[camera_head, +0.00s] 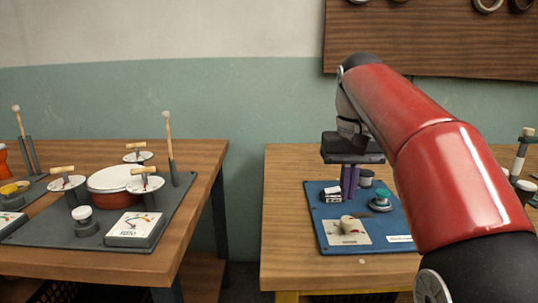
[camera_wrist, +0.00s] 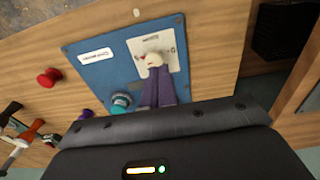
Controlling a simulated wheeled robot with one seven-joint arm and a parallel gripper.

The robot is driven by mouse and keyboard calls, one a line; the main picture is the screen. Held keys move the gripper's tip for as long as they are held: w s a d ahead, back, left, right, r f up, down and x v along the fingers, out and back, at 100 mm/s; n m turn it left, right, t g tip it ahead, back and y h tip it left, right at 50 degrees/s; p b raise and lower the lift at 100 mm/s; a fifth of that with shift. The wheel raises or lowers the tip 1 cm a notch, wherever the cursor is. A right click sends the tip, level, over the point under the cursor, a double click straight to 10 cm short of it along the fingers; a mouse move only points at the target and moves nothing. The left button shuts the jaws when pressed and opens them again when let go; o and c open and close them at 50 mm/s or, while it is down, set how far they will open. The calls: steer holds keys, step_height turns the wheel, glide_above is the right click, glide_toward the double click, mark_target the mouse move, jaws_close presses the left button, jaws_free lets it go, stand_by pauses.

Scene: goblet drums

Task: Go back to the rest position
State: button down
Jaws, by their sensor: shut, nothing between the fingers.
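My gripper (camera_head: 349,196) is at the end of my red arm, pointing down over a blue panel (camera_head: 325,238) on the right table. Its purple fingers are together with nothing between them. In the wrist view the gripper (camera_wrist: 155,80) shows its fingertips just beside a cream knob (camera_wrist: 153,59) on a white plate. The knob (camera_head: 347,224) also shows in the head view, in front of the fingers. I cannot tell whether the fingertips touch the panel or knob. My arm hides part of the panel's right side.
A teal button (camera_head: 381,197) stands on the panel; in the wrist view it is close to the fingers. A red button (camera_wrist: 49,77) is on the wooden table. The left table (camera_head: 205,160) holds a drum (camera_head: 115,180) and upright mallets. A gap separates the tables.

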steer(key=s+f+t, duration=0.5)
steer(key=s+f, duration=1.3)
steer(key=s, duration=0.3)
steer(key=shift+f, duration=0.3)
steer(key=shift+w, duration=0.1)
